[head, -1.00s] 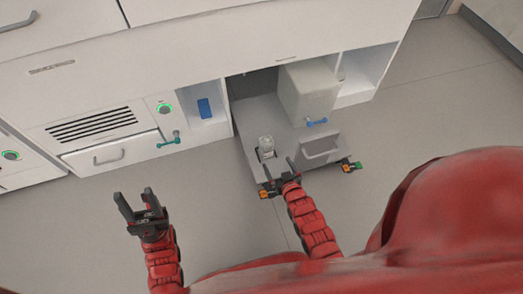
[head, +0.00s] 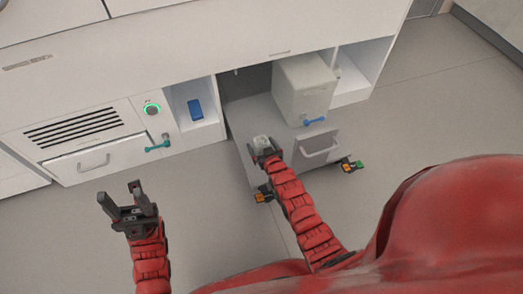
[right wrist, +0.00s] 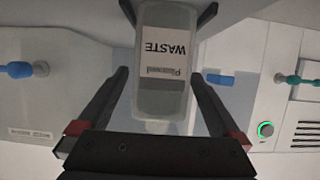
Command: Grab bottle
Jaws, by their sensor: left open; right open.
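The bottle (head: 261,141) is small and pale and stands on the grey wheeled cart; only its top shows in the head view. In the right wrist view the bottle (right wrist: 163,95) is translucent, with a white label reading "WASTE", upside down in that picture. My right gripper (head: 266,155) is at the bottle, with its open fingers on either side of it. In the right wrist view a gap shows between the lower bottle sides and the fingers. Whether the fingertips touch it I cannot tell. My left gripper (head: 119,194) is open and empty over the floor at the left.
The grey cart (head: 240,118) carries a large pale container (head: 304,88) with a blue tap (head: 314,121) beside the bottle. White cabinets (head: 180,60) stand behind. A blue object (head: 195,110) sits in an open cubby. The floor at the left is clear.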

